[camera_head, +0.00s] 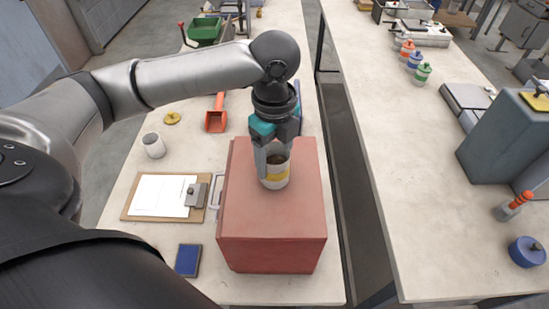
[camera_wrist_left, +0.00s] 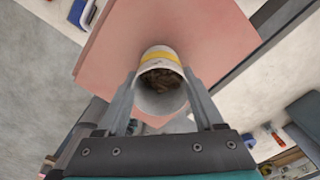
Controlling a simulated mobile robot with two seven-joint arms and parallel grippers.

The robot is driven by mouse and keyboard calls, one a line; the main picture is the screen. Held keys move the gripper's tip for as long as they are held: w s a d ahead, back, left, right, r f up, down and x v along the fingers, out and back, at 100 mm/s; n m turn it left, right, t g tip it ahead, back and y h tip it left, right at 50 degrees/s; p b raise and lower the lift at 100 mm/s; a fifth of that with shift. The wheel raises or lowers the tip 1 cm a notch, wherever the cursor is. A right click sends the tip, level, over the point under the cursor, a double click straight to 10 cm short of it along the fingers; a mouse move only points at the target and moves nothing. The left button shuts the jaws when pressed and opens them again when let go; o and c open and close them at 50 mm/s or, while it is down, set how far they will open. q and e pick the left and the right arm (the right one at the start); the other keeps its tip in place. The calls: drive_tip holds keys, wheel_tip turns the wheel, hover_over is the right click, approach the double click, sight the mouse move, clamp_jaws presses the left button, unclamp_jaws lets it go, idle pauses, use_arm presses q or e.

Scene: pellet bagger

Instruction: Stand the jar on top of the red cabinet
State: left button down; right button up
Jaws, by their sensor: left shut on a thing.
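The jar (camera_head: 276,174) is a pale cylinder with a yellow band, open at the top, with brown contents inside. It is upright over the top of the red cabinet (camera_head: 272,221). It looks to be at or very near the surface; I cannot tell whether its base touches. My left gripper (camera_head: 275,165) comes from above and is shut on the jar, one finger on each side. In the left wrist view the jar (camera_wrist_left: 160,84) sits between the two fingers, with the red cabinet top (camera_wrist_left: 205,35) behind it. My right gripper is not in view.
On the same bench, left of the cabinet, are a clipboard (camera_head: 162,197), a grey mug (camera_head: 153,145), a blue box (camera_head: 188,260) and an orange scoop (camera_head: 216,115). The cabinet top around the jar is clear. A second bench (camera_head: 410,170) lies right, across a gap.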

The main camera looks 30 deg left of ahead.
use_arm(q)
drive_tip(key=shift+f, duration=0.25)
unclamp_jaws()
drive_tip(key=shift+f, duration=0.15)
wheel_tip(320, 180, up, 12)
drive_tip(key=shift+r+p, duration=0.15)
drive_tip(key=shift+p, duration=0.25)
idle(0.4)
